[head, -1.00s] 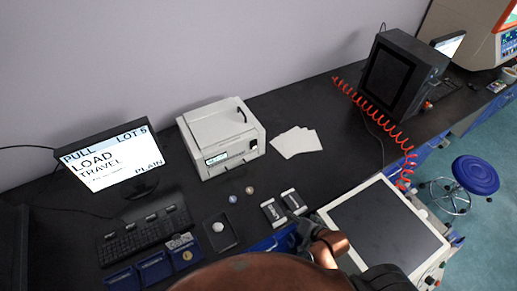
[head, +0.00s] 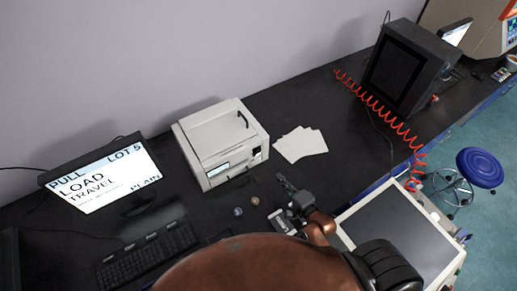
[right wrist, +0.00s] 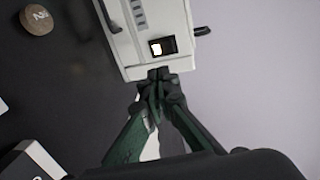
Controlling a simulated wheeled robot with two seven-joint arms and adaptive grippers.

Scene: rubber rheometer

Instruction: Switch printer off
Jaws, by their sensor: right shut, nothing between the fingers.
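The white printer (head: 212,147) stands on the black bench, with a small display and a dark switch (head: 257,151) at the right of its front. In the right wrist view the printer (right wrist: 130,40) is at the top, and the switch (right wrist: 163,46) is a black square with a pale bright patch on its left part. My right gripper (head: 281,180) is shut and empty, in front of and to the right of the printer. In the right wrist view its fingertips (right wrist: 158,76) appear just below the switch; whether they touch the printer I cannot tell. My left gripper is out of view.
White sheets (head: 300,145) lie right of the printer. Two small round discs (head: 238,211) lie in front of it. A monitor (head: 100,175) and keyboard (head: 148,258) are at the left. A red coiled hose (head: 385,113) runs along the right, by a dark cabinet (head: 405,70).

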